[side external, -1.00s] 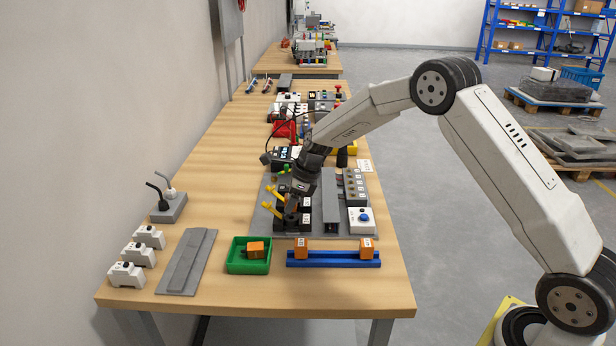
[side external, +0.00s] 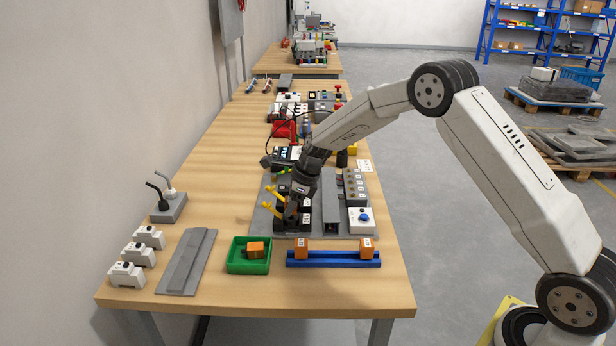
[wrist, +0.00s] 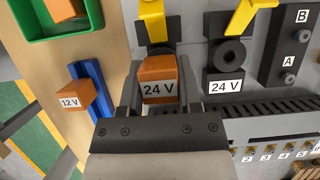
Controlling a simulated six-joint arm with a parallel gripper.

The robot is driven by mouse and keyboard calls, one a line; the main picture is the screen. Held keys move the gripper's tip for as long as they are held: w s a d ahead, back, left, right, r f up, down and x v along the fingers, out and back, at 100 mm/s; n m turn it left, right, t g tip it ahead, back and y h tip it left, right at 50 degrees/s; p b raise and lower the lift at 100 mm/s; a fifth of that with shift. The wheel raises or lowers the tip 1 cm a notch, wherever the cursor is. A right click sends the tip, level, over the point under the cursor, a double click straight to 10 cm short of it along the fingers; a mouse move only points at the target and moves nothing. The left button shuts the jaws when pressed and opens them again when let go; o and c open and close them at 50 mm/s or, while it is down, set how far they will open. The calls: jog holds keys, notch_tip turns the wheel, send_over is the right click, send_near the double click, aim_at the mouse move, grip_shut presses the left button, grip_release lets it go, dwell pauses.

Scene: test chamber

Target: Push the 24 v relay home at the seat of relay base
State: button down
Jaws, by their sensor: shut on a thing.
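My gripper (wrist: 159,96) is shut on the orange 24 V relay (wrist: 158,88), with one finger on each side of it. The relay's white 24 V label faces the wrist camera. The relay is at a dark relay base with a raised yellow lever (wrist: 152,22). The relay hides most of this base, and I cannot tell how deep it sits in the seat. Beside it is a second black base (wrist: 226,55), labelled 24 V, also with a yellow lever.
A blue rack (side external: 333,263) carries two orange relays at the panel's near edge. A green tray (side external: 234,266) holds another orange relay. A grey channel (side external: 330,200) and a box with a blue button (side external: 361,220) stand to the right.

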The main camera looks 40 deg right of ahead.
jog(key=shift+f, duration=0.75)
jog(key=shift+c, duration=1)
grip_release()
jog(key=shift+r, duration=0.1)
jog(key=v, duration=0.7)
jog(key=shift+r, duration=0.25)
jog(key=shift+s+d, duration=0.1)
jog(key=shift+s, duration=0.1)
jog(key=s+a+n+h, duration=0.1)
jog(key=s+a+n, duration=0.1)
jog(key=s+n, duration=1.1)
jog(key=s+a+n+h, duration=0.2)
jog(key=s+n, duration=1.2)
jog(key=shift+s+f+g, duration=0.3)
jog(key=shift+s+f, duration=0.05)
jog(key=shift+f, duration=0.05)
